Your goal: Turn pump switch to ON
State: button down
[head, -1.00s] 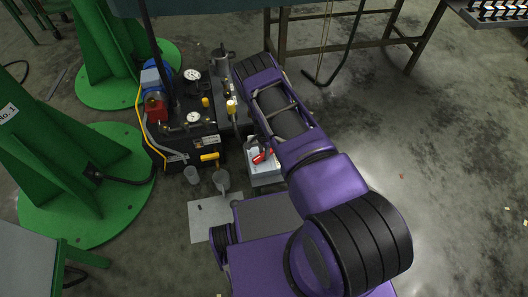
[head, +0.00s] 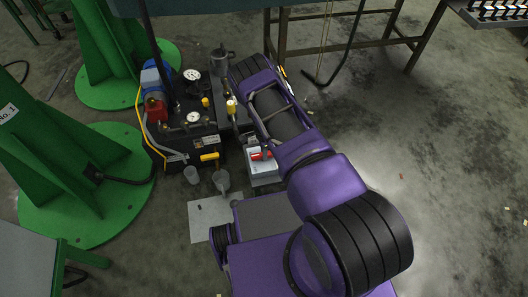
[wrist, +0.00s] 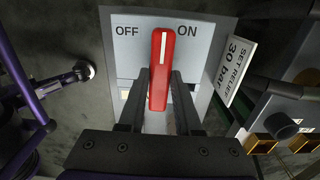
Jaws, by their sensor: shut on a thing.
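The pump switch is a red lever (wrist: 161,75) with a white line, on a pale grey plate (wrist: 205,48) marked OFF on the left and ON on the right. In the wrist view the lever points up between the two words, its white line leaning slightly right. My gripper (wrist: 160,80) has a dark finger on each side of the lever and is shut on it. In the head view the red lever (head: 261,155) shows on its light box (head: 264,178), beside my arm. The fingertips are hidden there.
A sign reading SET RELIEF 30 bar (wrist: 234,68) stands close to the right of the switch plate. The black pump unit (head: 180,140) with gauges is left of the switch. Two small cups (head: 221,180) stand nearby. Open floor lies to the right.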

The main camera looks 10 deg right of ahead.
jog(key=shift+a, duration=0.1)
jog(key=c, duration=0.6)
grip_release()
notch_tip(320, 180, up, 17)
jog(key=p, duration=0.3)
jog(key=shift+r, duration=0.2)
